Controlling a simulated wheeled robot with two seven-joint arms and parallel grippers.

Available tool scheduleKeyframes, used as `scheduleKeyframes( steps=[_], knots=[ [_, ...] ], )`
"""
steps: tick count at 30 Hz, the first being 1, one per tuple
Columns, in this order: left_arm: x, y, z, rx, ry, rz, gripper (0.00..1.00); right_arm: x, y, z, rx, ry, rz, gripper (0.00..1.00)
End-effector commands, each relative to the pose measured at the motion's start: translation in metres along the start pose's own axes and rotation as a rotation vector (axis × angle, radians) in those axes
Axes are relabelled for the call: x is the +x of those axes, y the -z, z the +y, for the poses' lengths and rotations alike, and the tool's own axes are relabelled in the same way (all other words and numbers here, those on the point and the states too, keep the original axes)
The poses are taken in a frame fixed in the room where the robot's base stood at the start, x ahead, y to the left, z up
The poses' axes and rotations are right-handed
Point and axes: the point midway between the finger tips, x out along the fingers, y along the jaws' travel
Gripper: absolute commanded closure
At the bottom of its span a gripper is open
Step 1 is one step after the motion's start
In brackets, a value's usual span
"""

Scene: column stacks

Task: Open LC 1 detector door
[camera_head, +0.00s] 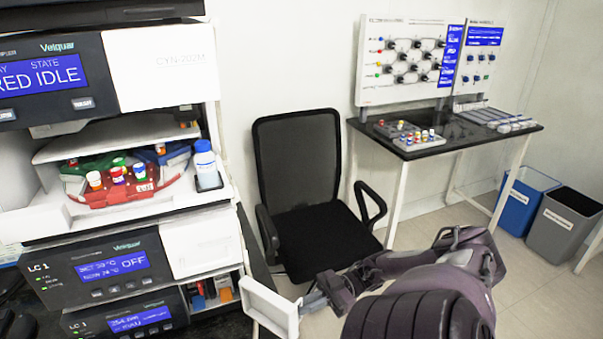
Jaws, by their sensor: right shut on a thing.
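The LC 1 stack stands at the left. Its lowest visible module (125,321), with a blue display, is cut off by the bottom edge, and its label beyond "LC 1" is too small to read. A white door panel (268,306) stands swung out at this module's right side, and small coloured parts (212,290) show in the opening behind it. My right gripper (312,301) is shut on the door's right side. My right arm reaches in from the lower right. My left gripper is not in view.
The LC 1 module above (95,268) reads OFF, its white front panel (201,242) closed. Vials and a bottle (205,164) sit in an open bay higher up. An office chair (305,205), a dark table (455,133) and two bins (565,222) stand behind.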

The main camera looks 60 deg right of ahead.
Motion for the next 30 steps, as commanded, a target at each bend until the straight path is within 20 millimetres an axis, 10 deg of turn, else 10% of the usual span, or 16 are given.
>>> scheduleKeyframes(
  steps=[24, 30],
  knots=[
    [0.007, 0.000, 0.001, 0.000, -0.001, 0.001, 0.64, -0.007, 0.003, 0.017, -0.014, -0.002, 0.002, 1.00],
    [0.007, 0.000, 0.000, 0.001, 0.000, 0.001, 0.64, -0.007, 0.002, 0.016, -0.011, -0.002, 0.002, 0.71]
  ],
)
